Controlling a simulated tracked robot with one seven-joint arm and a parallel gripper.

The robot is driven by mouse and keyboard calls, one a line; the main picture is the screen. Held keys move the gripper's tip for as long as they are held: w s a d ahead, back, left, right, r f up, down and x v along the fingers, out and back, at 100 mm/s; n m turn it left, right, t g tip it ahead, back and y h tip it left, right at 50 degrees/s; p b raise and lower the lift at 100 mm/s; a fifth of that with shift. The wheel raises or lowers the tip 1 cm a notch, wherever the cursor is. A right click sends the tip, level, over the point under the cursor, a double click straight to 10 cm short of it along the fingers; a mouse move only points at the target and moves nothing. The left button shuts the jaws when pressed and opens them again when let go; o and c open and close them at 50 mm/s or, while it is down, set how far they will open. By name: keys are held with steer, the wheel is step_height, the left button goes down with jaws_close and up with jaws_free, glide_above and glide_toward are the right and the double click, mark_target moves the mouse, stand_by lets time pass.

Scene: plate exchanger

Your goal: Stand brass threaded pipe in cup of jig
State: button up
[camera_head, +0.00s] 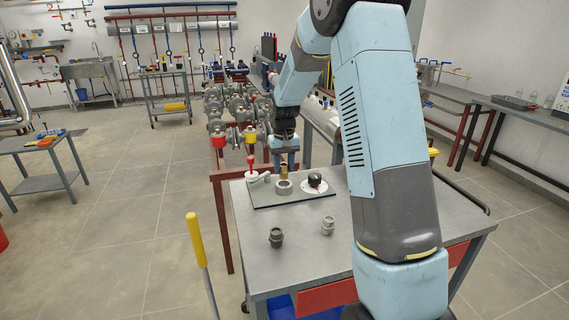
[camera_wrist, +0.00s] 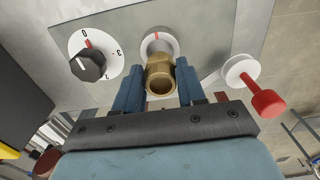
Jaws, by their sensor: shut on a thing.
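My gripper (camera_head: 284,160) is shut on the brass threaded pipe (camera_head: 284,172), its fingers on either side of it. In the wrist view the pipe (camera_wrist: 160,84) shows its hollow end towards the camera, with a hex-like collar. The jig is a dark grey plate (camera_head: 298,199) on the workbench. Its cup (camera_head: 284,188), a short grey ring, lies directly below the pipe. In the wrist view the cup (camera_wrist: 157,41) has a red mark on its rim and is partly hidden by the pipe. I cannot tell whether the pipe's lower end is inside the cup.
A black dial (camera_head: 315,181) on a white disc stands right of the cup. A red-handled lever (camera_head: 251,166) on a white base is on the left. Two grey fittings (camera_head: 276,237) (camera_head: 328,225) stand on the bench (camera_head: 300,258) in front. A yellow-topped post (camera_head: 195,226) stands left.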

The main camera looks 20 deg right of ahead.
steer(key=shift+f, duration=1.4)
steer(key=shift+f, duration=0.65)
stand_by(0.5)
steer(key=o, duration=1.2)
steer(key=shift+c, duration=0.2)
step_height(320, 180, up, 13)
steer(key=shift+f, duration=0.15)
steer(key=shift+r, duration=0.45)
steer(key=shift+r, duration=0.1)
